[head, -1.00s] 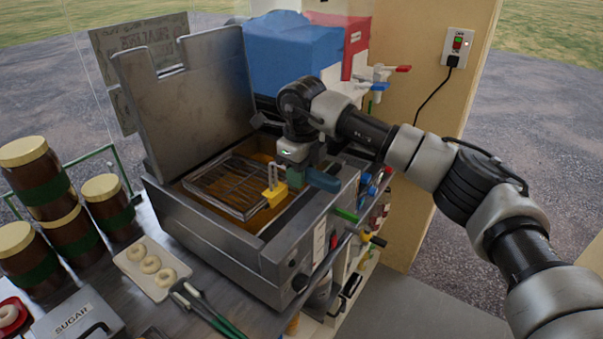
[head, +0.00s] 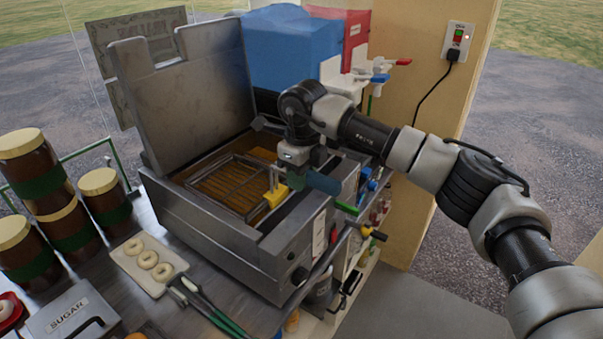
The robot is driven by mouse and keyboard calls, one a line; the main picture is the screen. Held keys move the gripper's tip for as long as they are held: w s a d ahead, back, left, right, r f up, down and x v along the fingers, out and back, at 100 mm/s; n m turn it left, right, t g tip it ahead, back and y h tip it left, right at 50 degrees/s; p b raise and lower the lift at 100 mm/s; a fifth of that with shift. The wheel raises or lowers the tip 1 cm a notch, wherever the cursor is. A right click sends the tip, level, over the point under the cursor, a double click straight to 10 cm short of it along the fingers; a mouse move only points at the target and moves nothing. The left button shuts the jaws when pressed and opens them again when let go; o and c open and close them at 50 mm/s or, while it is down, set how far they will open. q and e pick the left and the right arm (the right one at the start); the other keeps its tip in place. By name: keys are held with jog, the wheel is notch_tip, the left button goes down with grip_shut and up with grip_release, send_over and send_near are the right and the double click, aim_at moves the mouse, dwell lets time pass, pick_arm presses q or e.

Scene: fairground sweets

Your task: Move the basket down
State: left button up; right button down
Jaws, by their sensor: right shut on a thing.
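The wire basket (head: 237,184) sits inside the open fryer (head: 217,222), within the well of orange-brown oil. Its rim and mesh show, with the oil's colour coming through the wires. My right gripper (head: 303,172) comes from above and is shut on the basket's handle. The fingertips are partly hidden by the wrist and handle. My left gripper is not in view.
The fryer's raised lid (head: 185,95) stands behind the basket. Blue (head: 295,50) and red drink dispensers with taps are close behind my right wrist. Jars (head: 105,198), a tray of doughnuts (head: 150,268), tongs (head: 205,308) and a sugar box (head: 72,315) are at the left.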

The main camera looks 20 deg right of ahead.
aim_at(301, 211)
jog(key=shift+f+b, duration=2)
jog(key=shift+f, duration=1.15)
jog(key=c, duration=0.8)
grip_release()
notch_tip(301, 211, up, 11)
jog(key=shift+s+f+b, duration=0.1)
jog(key=shift+s+b, duration=0.05)
jog(key=shift+b, duration=1)
